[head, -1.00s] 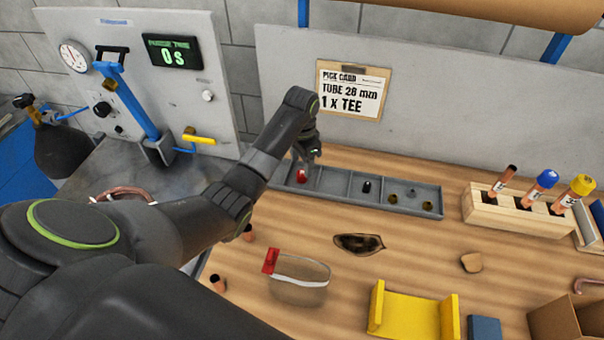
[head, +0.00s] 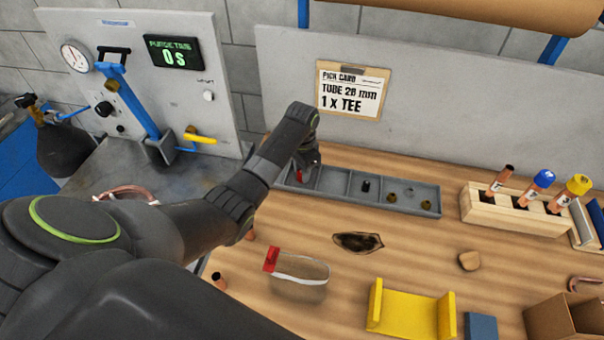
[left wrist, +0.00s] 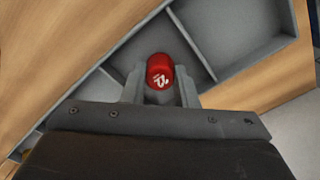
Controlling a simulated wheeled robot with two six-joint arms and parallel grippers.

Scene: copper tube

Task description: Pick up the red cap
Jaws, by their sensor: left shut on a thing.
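The red cap (left wrist: 160,70) is in a compartment at the left end of the grey divided tray (head: 330,195). White marking shows on its top in the left wrist view. My left gripper (head: 300,172) is down at that compartment, its fingers on either side of the cap (head: 299,176) and shut on it. In the left wrist view the gripper (left wrist: 160,88) points down into the tray. In the head view the gripper and wrist hide most of the cap. I cannot tell whether the cap is clear of the tray floor. My right gripper is not in view.
Other tray compartments hold a dark fitting (head: 366,186) and brass-coloured pieces (head: 393,197). A wooden rack (head: 515,210) with capped tubes stands right of the tray. A clear bag with a red label (head: 300,275), a yellow holder (head: 410,312) and a cardboard box (head: 565,318) lie nearer.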

